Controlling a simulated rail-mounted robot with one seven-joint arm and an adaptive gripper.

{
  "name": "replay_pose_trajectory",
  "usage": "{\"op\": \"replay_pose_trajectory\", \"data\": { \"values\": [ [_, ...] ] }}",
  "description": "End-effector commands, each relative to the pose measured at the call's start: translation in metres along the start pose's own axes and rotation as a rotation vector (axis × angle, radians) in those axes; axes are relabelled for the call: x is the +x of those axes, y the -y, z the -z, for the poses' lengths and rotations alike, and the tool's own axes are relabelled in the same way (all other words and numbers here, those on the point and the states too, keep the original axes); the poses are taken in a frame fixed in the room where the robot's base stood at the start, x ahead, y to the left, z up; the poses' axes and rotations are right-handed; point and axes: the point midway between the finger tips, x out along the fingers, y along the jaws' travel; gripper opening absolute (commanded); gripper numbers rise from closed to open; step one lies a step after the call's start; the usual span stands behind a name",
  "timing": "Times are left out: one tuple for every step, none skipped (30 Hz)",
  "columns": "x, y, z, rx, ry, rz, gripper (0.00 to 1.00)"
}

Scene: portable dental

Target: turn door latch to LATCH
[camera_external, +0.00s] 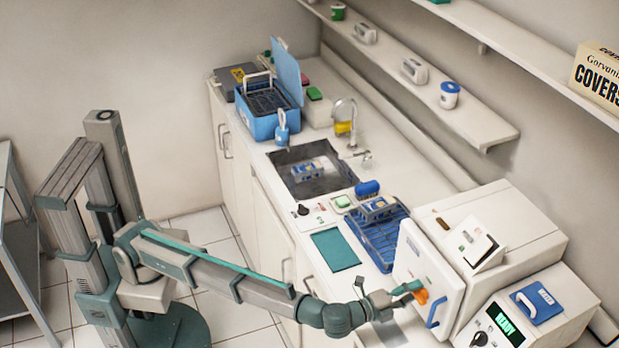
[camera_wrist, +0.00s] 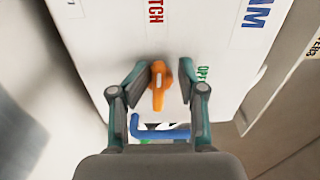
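The door latch is an orange lever (camera_wrist: 158,85) on the white door (camera_wrist: 105,60). In the wrist view it stands nearly in line with the camera's up-down axis, between red lettering ending in "TCH" (camera_wrist: 155,12) and green lettering starting "OPE" (camera_wrist: 202,78). My gripper (camera_wrist: 158,100) is open, with one finger on each side of the latch and a visible gap to each. In the external view my gripper (camera_external: 408,291) is at the door's face, and the orange latch (camera_external: 422,297) shows partly behind it. Contact cannot be told.
A blue door handle (camera_external: 437,312) is close by the latch; it also shows below it in the wrist view (camera_wrist: 160,132). A blue rack (camera_external: 378,240) and a green mat (camera_external: 335,250) lie on the counter. A unit reading "READY" (camera_external: 507,322) stands at the right.

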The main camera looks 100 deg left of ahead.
Motion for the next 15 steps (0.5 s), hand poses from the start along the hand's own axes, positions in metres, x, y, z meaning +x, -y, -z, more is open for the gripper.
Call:
{"op": "replay_pose_trajectory", "data": {
  "values": [
    [0.0,0.0,0.001,0.0,-0.001,0.0,0.39],
    [-0.001,-0.001,0.0,0.0,-0.001,0.0,0.39],
    [-0.001,-0.001,0.0,0.001,-0.001,-0.001,0.39],
    [-0.001,-0.001,0.0,0.001,0.0,-0.001,0.39],
    [-0.001,-0.001,0.0,0.001,0.0,-0.001,0.39],
    [-0.001,-0.001,-0.001,0.001,0.0,-0.001,0.39],
    [-0.001,-0.001,-0.001,0.001,0.0,-0.002,0.39],
    [-0.002,-0.001,-0.001,0.001,0.0,-0.002,0.39],
    [-0.003,-0.002,-0.001,0.001,0.001,-0.002,0.39],
    [-0.004,-0.002,-0.001,0.001,0.001,-0.002,0.39],
    [-0.005,-0.002,-0.001,0.001,0.001,-0.002,0.39],
    [-0.008,-0.002,-0.002,0.001,0.0,-0.002,0.39],
    [-0.011,-0.002,-0.002,0.001,0.0,-0.002,0.39],
    [-0.014,-0.002,-0.002,0.001,0.0,-0.002,0.39],
    [-0.02,-0.002,-0.002,0.001,-0.001,-0.002,0.39]
  ]
}}
